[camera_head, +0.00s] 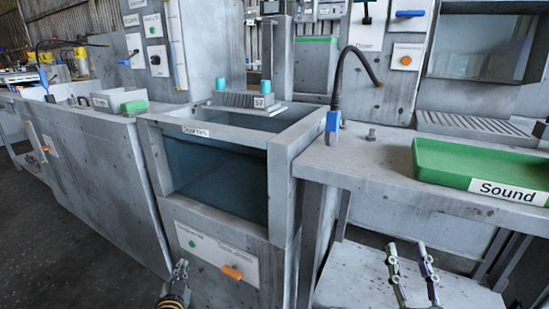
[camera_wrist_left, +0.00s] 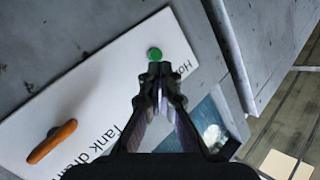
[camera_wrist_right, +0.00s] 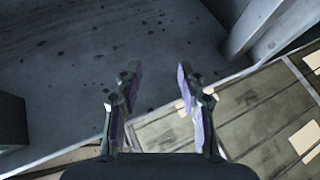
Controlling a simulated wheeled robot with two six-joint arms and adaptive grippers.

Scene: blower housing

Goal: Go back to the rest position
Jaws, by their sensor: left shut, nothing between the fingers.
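My left gripper (camera_head: 181,268) is low in the head view, in front of the tank's control panel. Its fingers are together and empty. In the left wrist view the left fingertips (camera_wrist_left: 158,70) overlap the white panel (camera_wrist_left: 100,90), just below a green button (camera_wrist_left: 155,54); I cannot tell whether they touch it. An orange handle (camera_wrist_left: 52,141) is on the same panel. My right gripper (camera_head: 410,248) is in front of the low grey shelf at the lower right of the head view. In the right wrist view its fingers (camera_wrist_right: 158,85) are spread apart with nothing between them.
The grey open-topped tank (camera_head: 215,130) with a window stands in the middle. A green tray (camera_head: 470,165) marked "Sound" lies on the right bench. A hooked hose with a blue fitting (camera_head: 333,122) stands near the bench's left edge. Floor is open at lower left.

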